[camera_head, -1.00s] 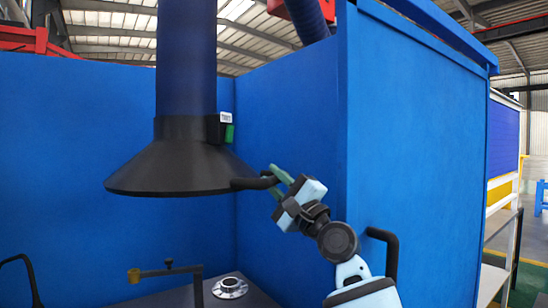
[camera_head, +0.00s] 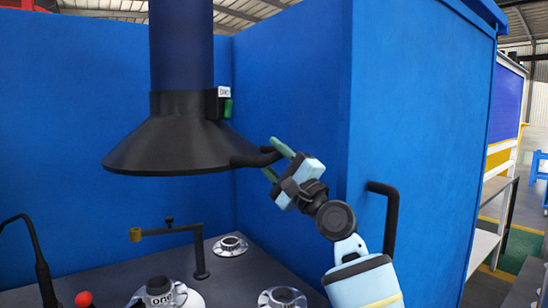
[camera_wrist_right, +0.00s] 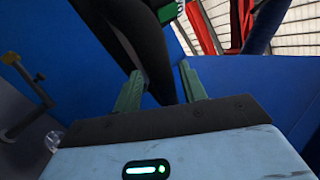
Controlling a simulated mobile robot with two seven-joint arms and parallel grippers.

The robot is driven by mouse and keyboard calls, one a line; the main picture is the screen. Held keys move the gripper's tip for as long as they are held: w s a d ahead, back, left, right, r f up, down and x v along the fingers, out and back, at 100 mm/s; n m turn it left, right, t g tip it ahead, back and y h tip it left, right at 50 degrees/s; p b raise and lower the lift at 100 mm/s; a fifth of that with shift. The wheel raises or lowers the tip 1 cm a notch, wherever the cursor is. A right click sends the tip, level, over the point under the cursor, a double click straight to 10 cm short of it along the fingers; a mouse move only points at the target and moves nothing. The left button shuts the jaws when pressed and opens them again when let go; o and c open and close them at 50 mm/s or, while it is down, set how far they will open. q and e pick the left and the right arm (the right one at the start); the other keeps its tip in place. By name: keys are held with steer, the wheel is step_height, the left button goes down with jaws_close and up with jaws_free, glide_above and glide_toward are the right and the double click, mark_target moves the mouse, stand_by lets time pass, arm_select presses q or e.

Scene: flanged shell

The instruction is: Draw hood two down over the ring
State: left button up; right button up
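The hood (camera_head: 172,147) is a black flared cone under a dark blue duct, hanging in the head view with its rim well above the bench. A small white tag and a green piece (camera_head: 226,106) sit on its collar; the tag's lettering is too small to read surely. A black handle (camera_head: 245,160) sticks out from its right side. My right gripper (camera_head: 274,160) is open around the handle, one finger on each side; the wrist view (camera_wrist_right: 162,88) shows the black handle between the spread green fingers. Flanged metal rings (camera_head: 230,245) stand on the bench below. My left gripper is out of view.
A second ring (camera_head: 283,298) is at the bench front, beside a white flanged piece labelled "one" (camera_head: 158,288). A dark post with a brass-tipped arm (camera_head: 200,255) stands under the hood. A blue panel (camera_head: 420,120) with a black handle is close right of my arm.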

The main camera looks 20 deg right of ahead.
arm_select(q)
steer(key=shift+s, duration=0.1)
arm_select(e)
steer(key=shift+s+d, duration=0.1)
steer(key=shift+d, duration=0.05)
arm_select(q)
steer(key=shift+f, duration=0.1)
arm_select(e)
steer(key=v, duration=0.7)
steer(key=shift+s, duration=0.3)
steer(key=shift+f, duration=0.15)
